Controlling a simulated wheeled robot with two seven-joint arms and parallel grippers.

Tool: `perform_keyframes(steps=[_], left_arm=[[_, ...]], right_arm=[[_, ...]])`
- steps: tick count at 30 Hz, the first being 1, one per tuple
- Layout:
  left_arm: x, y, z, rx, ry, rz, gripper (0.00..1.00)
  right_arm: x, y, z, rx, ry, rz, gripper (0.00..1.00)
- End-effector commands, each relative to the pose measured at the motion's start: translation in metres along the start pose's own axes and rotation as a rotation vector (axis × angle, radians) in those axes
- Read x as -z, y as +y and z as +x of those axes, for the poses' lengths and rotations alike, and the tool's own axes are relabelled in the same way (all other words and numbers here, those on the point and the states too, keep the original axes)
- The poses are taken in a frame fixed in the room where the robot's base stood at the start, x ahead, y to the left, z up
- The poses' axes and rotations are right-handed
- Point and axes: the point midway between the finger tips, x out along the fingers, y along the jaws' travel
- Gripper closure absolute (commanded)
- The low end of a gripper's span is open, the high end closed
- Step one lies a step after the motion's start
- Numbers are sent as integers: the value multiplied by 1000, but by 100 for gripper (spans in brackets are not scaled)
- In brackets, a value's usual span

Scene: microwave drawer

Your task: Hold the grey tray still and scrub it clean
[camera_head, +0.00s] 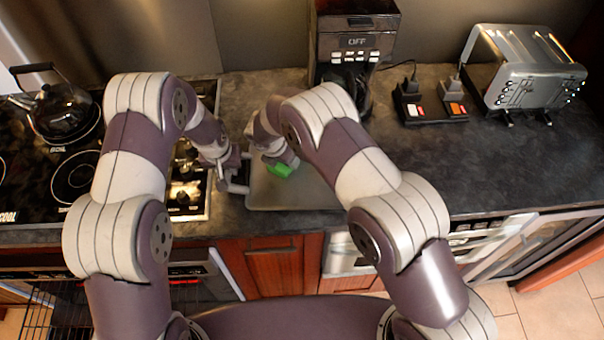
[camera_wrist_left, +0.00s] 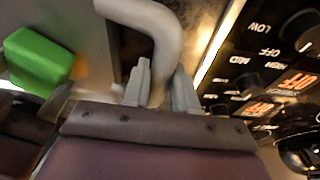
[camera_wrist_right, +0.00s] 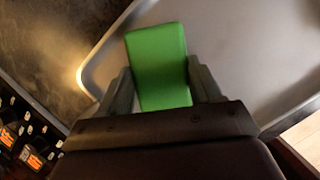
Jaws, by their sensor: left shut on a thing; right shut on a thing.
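The grey tray (camera_head: 300,192) lies flat on the dark counter, partly hidden behind my right arm. Its rim and bare surface show in the right wrist view (camera_wrist_right: 250,50). My left gripper (camera_head: 236,172) is shut on the tray's handle (camera_wrist_left: 172,35) at the tray's left side. My right gripper (camera_wrist_right: 162,85) is shut on a green sponge (camera_wrist_right: 158,60) over the tray. The sponge also shows in the head view (camera_head: 280,169) and the left wrist view (camera_wrist_left: 38,62). I cannot tell whether the sponge touches the tray.
A stove with a black kettle (camera_head: 62,110) is at the left; its knobs (camera_wrist_left: 300,30) are close to my left gripper. A coffee maker (camera_head: 352,45) stands behind the tray. A toaster (camera_head: 525,70) and a power strip (camera_head: 432,105) are at the right.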

Motion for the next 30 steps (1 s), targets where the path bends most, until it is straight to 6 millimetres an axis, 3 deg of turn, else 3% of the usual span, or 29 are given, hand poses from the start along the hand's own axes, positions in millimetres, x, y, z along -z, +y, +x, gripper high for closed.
perform_keyframes(steps=[16, 30], left_arm=[[-3, 0, 2, 0, -7, 0, 100], [-3, 0, 3, 0, -7, 0, 100]], right_arm=[[17, 27, -3, 1, -1, 0, 98], [4, 7, 0, 3, -1, -1, 98]])
